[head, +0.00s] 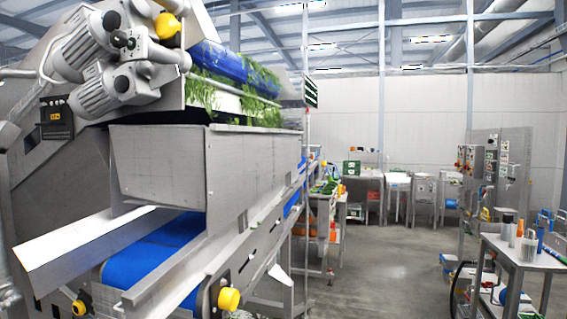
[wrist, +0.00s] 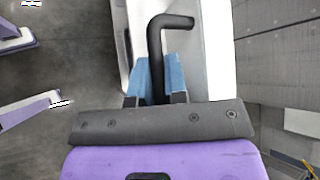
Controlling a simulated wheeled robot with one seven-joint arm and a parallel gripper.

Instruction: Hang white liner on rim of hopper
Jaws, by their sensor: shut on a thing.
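The hopper (head: 160,168) is a grey metal bin with sloping walls, at the left of the head view. No liner shows on the visible part of its rim, and its inside is hidden. In the wrist view, my gripper (wrist: 157,80) has blue fingertips shut on a black bent rod (wrist: 155,45), whose upper end bends right like a hook. A white surface (wrist: 217,50) lies behind and right of the rod. I cannot tell whether it is the white liner or whether the rod is joined to it. My gripper does not show in the head view.
A blue conveyor belt (head: 150,252) and a metal chute (head: 85,240) lie below the hopper. Motors and a blue roller with greens stand above it. A table with bottles (head: 525,255) is at the right. The floor (head: 390,270) between is clear.

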